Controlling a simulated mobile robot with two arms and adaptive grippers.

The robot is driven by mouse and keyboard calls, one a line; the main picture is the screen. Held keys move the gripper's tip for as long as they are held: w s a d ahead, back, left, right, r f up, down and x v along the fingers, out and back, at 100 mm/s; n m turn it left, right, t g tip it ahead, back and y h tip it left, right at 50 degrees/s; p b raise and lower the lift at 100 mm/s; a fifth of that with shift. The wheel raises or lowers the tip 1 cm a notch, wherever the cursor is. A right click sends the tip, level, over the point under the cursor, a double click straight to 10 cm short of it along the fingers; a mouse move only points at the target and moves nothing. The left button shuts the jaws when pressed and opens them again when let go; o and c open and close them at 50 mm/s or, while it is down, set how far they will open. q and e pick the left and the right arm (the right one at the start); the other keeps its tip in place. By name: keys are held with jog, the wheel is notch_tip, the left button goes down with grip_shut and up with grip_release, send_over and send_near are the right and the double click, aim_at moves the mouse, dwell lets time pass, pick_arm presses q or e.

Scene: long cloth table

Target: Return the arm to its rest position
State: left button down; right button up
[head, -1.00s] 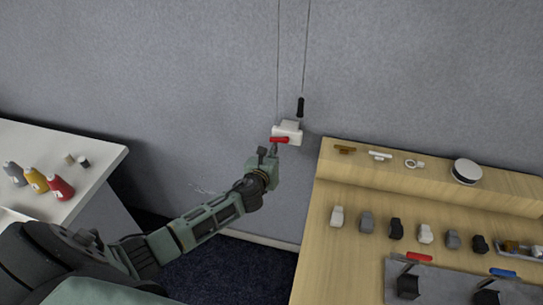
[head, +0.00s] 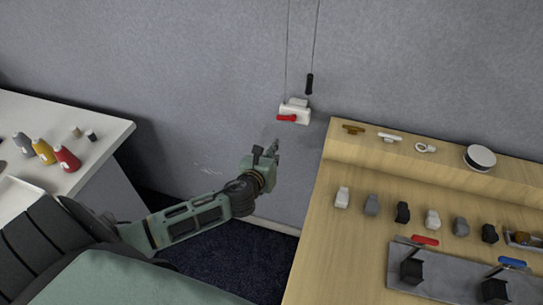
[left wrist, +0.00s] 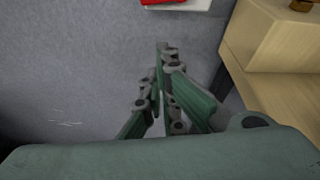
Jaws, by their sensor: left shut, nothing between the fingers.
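My left arm comes in from the lower left of the head view. Its gripper (head: 272,150) is shut and empty, in front of the grey wall and below a white box with a red handle (head: 293,112). A clear gap separates the fingers from that box. In the left wrist view the closed fingers (left wrist: 163,50) point up toward the wall, and the lower edge of the red and white box (left wrist: 180,4) shows at the top. My right gripper is in neither view.
A wooden table (head: 335,240) stands to the right with several small blocks and a grey plate (head: 440,283) bearing red and blue handles. A white table (head: 105,150) with several bottles stands at left. A black pull (head: 309,84) hangs on a cord. Dark floor lies between the tables.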

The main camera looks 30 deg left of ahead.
pick_arm(q)
jog(key=s+f+n+g+b, duration=0.15)
jog(key=s+f+n, duration=0.4)
jog(key=f, duration=0.55)
jog(key=s+f+n+g, duration=0.35)
jog(key=s+f, duration=0.35)
jog(key=f, duration=0.3)
jog(key=s+f+n+g, duration=0.2)
jog(key=s+f+n, duration=0.4)
jog(key=f, duration=0.5)
jog(key=s+d+f+n+g+h, duration=0.1)
jog(key=s+d+f+n+g, duration=0.1)
jog(key=s, duration=0.8)
jog(key=s+d+f+n+g+h, duration=0.1)
jog(key=s+d+f+n, duration=0.4)
jog(key=s, duration=0.5)
jog(key=s+d+f+n+g+h+b, duration=0.1)
jog(key=s+d+f+n+g, duration=0.1)
jog(key=s+f+n, duration=0.5)
jog(key=s+d+f, duration=0.1)
jog(key=s+f, duration=0.1)
jog(key=s, duration=0.2)
jog(key=shift+d+g, duration=0.15)
jog(key=shift+g, duration=0.25)
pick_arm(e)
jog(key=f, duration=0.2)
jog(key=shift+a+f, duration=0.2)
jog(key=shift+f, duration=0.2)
